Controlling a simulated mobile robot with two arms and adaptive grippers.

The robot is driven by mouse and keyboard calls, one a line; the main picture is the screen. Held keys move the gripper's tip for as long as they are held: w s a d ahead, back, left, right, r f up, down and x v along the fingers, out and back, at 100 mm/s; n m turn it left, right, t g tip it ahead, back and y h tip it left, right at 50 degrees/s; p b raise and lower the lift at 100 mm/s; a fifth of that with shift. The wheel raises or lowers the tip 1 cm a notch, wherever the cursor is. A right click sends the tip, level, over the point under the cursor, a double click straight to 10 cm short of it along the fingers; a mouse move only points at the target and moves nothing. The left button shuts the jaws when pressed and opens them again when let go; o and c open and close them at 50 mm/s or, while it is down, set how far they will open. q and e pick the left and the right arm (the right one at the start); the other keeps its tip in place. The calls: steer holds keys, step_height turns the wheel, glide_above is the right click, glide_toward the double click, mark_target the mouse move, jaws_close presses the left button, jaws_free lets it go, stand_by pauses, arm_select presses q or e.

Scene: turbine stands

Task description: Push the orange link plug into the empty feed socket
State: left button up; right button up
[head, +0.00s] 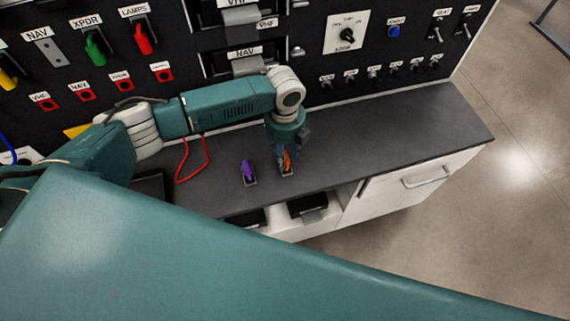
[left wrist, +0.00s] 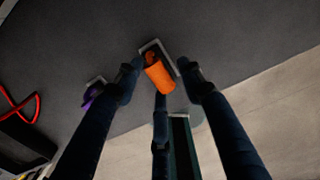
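The orange link plug (head: 287,160) stands in a small grey holder (head: 287,171) on the dark bench top. My left gripper (head: 284,154) points down over it. In the left wrist view the orange plug (left wrist: 160,77) lies between the spread fingers of my left gripper (left wrist: 160,72), with visible gaps at both sides, so the gripper is open. On the panel, a grey socket plate (head: 46,53) under a NAV label has no plug in it, while the neighbouring plates carry coloured plugs. My right gripper is not in view.
A purple plug (head: 248,170) stands in a similar holder just left of the orange one. A red cable (head: 180,165) loops on the bench (head: 400,130). Green (head: 95,50) and red (head: 142,38) plugs sit in the panel. The bench's right side is clear.

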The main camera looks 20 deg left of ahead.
arm_select(q)
steer(key=shift+f, duration=0.6)
steer(key=shift+r+p, duration=0.1)
steer(key=shift+p, duration=0.3)
stand_by(0.3)
jaws_close()
jaws_free()
step_height(320, 180, up, 12)
stand_by(0.5)
